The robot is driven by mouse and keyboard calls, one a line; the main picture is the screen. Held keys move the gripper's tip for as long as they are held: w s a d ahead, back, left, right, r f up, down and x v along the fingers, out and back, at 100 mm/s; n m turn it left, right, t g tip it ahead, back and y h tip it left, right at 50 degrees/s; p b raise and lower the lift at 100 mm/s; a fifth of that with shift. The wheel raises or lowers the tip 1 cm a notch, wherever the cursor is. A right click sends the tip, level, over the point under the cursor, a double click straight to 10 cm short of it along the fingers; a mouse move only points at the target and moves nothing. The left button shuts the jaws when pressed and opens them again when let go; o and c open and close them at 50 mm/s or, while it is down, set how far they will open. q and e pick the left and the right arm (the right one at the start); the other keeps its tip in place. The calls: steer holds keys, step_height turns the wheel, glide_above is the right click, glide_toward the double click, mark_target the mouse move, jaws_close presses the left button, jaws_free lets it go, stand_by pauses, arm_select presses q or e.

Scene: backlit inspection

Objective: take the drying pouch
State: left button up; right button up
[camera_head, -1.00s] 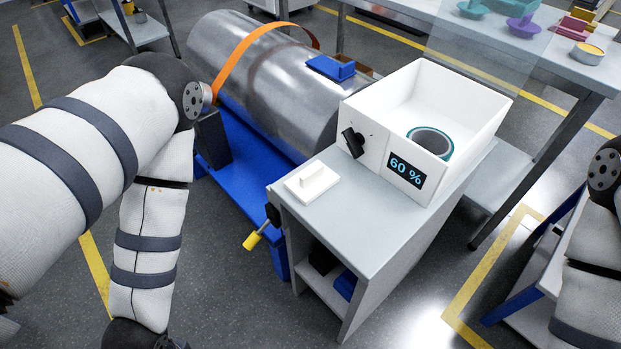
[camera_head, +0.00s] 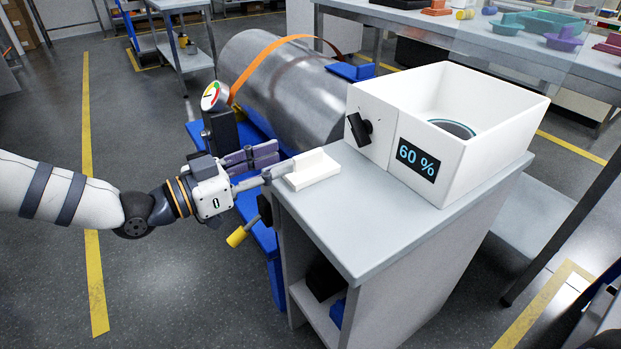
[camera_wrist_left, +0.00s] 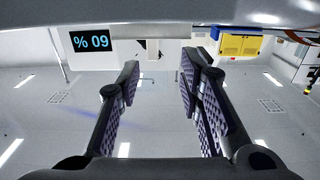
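I cannot pick out a drying pouch in either view. A white open-topped box (camera_head: 470,165) with a dark knob and a "60 %" display (camera_head: 417,160) stands on a grey cabinet. A dark disc with a teal rim (camera_head: 452,128) shows partly inside it; the front wall hides the rest. A white slab with a raised grip (camera_head: 312,170) lies at the cabinet's left edge. My left gripper (camera_head: 281,157) is beside this slab, its fingers apart; I cannot tell whether one touches it. In the left wrist view the fingers (camera_wrist_left: 158,82) are spread with nothing visible between them. My right gripper is out of view.
The grey cabinet (camera_head: 375,235) has open shelves below and a yellow-ended handle (camera_head: 238,236) at its left. A metal cylinder (camera_head: 285,95) with an orange strap lies behind on a blue stand. A gauge (camera_head: 214,95) stands near my left arm. Free cabinet top lies before the box.

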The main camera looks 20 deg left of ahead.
mark_target(309, 153)
arm_select(q)
steer(key=x, duration=0.3)
steer(key=b+x, duration=0.1)
steer(key=x, duration=0.3)
steer(key=shift+s+d+f, duration=0.15)
steer(key=shift+d+f, duration=0.1)
steer(key=shift+d, duration=0.1)
jaws_close()
